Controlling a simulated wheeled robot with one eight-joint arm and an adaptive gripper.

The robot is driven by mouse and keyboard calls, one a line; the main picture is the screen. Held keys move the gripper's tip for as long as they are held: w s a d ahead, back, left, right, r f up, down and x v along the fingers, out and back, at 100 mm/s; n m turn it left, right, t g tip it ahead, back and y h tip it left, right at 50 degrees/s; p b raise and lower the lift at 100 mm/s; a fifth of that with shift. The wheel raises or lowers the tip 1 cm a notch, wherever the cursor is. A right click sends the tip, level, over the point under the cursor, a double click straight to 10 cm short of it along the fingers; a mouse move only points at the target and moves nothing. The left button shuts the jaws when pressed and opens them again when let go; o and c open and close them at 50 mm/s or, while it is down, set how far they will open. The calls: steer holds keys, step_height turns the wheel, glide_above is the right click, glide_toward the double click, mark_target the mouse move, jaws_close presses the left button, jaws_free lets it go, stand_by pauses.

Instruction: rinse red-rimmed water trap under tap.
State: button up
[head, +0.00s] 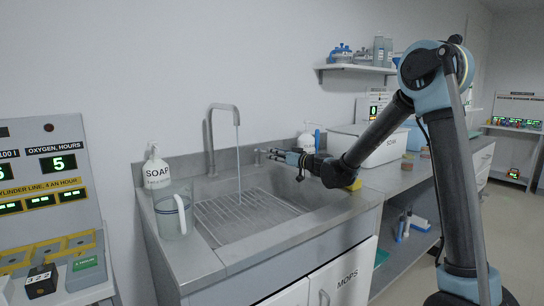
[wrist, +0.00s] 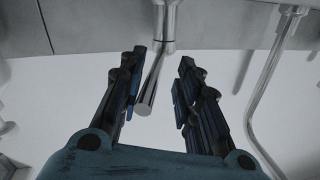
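The tap (head: 210,140) arches over the sink (head: 262,235), and a thin stream of water (head: 238,165) seems to fall from its spout onto the ribbed sink floor. My gripper (head: 268,154) is above the sink, right of the stream, pointing left. In the wrist view my gripper (wrist: 157,85) is open and empty. A chrome lever (wrist: 150,88) shows between its fingers, with no clear contact. A bent chrome pipe (wrist: 268,85) is right of the fingers. I cannot make out a red-rimmed water trap in either view.
A soap bottle (head: 156,172) and a clear jug (head: 171,218) stand on the sink's left ledge. A white SOAK tub (head: 380,146) is on the counter to the right. A loaded shelf (head: 355,68) hangs above.

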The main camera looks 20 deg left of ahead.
steer(key=v, duration=0.8)
steer(key=shift+d, duration=0.2)
